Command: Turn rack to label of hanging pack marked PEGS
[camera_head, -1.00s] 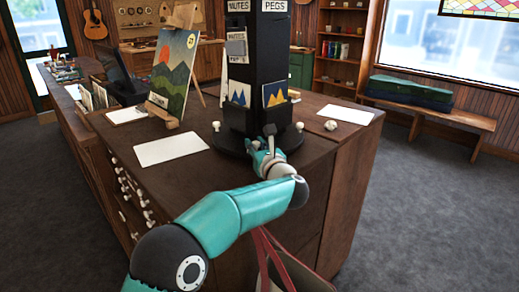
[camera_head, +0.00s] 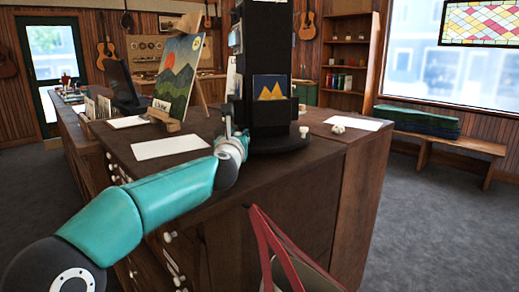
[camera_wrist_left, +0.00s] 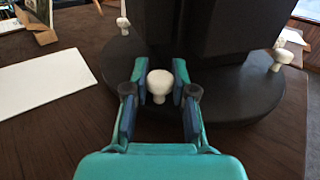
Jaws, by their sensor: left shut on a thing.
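The black rack (camera_head: 264,60) stands on a round base (camera_head: 285,144) at the corner of the brown counter. Its broad front face holds a card with yellow mountains (camera_head: 270,88); its left face shows only as a thin strip. Its top is cut off, and no PEGS label is visible now. White knobs stand on the base, one at its right (camera_head: 303,131). My left gripper (camera_head: 231,125) is at the base's left side. In the left wrist view its fingers (camera_wrist_left: 158,92) are shut around a white knob (camera_wrist_left: 160,80). My right gripper is out of view.
Another sheet (camera_head: 354,123) and a small white object (camera_head: 338,129) are at right. Red straps (camera_head: 268,240) hang before the counter.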

